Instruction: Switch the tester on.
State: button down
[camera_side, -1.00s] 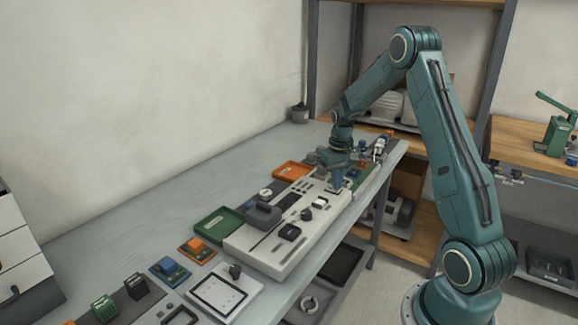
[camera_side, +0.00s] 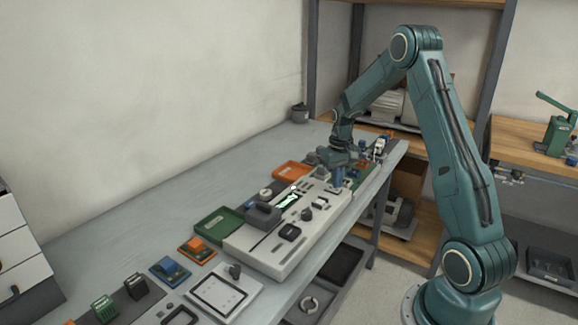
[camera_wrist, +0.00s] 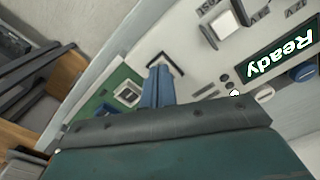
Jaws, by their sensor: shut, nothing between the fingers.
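The tester (camera_side: 262,258) is a long pale grey panel unit on the bench in the side view. Its display (camera_side: 287,201) glows green there. In the wrist view the display (camera_wrist: 281,56) reads "Ready", upside down, and a small white light (camera_wrist: 235,93) shows near it. My gripper (camera_wrist: 158,78) has its blue fingers together and empty, their tips at a black-framed square switch (camera_wrist: 177,62) at the panel's end. Whether they touch it I cannot tell. In the side view my gripper (camera_side: 338,184) is low over the panel's far end.
A white block-like knob (camera_wrist: 221,24) stands on the panel in the wrist view. In the side view an orange tray (camera_side: 280,174) and a green tray (camera_side: 208,232) lie behind the tester. Small orange and blue blocks sit nearer the camera. The bench along the wall is clear.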

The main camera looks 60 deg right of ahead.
aim_at(336, 191)
jog(key=shift+r, duration=3)
jog(key=shift+r, duration=0.1)
jog(key=s+a+r+n+t+h, duration=0.1)
jog(key=s+a+r+n, duration=0.15)
jog(key=a+r, duration=0.55)
jog(key=s+a+r+n+t, duration=0.1)
jog(key=s+a+r+t, duration=0.3)
jog(key=a, duration=0.6)
jog(key=s+a+r+n+y, duration=0.1)
jog(key=s+a+r+n, duration=0.1)
jog(key=s+a, duration=0.9)
jog(key=shift+s+t, duration=0.3)
jog(key=shift+s, duration=0.75)
